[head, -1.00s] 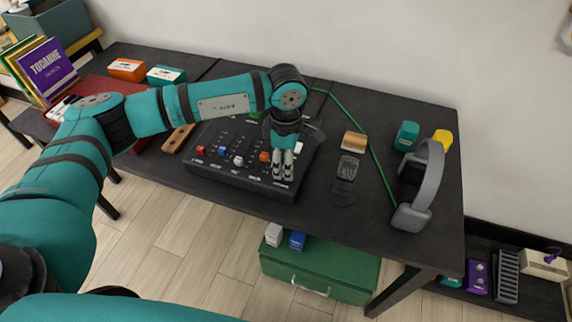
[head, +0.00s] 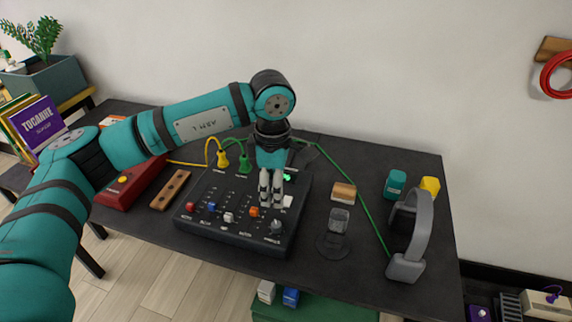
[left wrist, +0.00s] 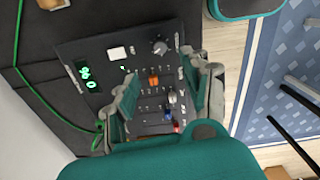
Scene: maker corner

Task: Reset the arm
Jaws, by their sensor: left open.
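My left arm reaches in from the left in the head view. Its gripper (head: 271,200) points down over the black control panel (head: 213,238), near the orange slider knob (head: 254,211) and the white button (head: 288,201). In the left wrist view the gripper's two fingers (left wrist: 155,95) stand apart with nothing between them. The panel shows behind them, with its orange slider knob (left wrist: 154,80), white button (left wrist: 117,53), dark dial (left wrist: 160,47) and lit green display (left wrist: 87,77). My right gripper is in neither view.
Yellow and green plugs (head: 223,160) with cables stand at the panel's back. A red box (head: 124,190) and wooden strip (head: 171,190) lie left.

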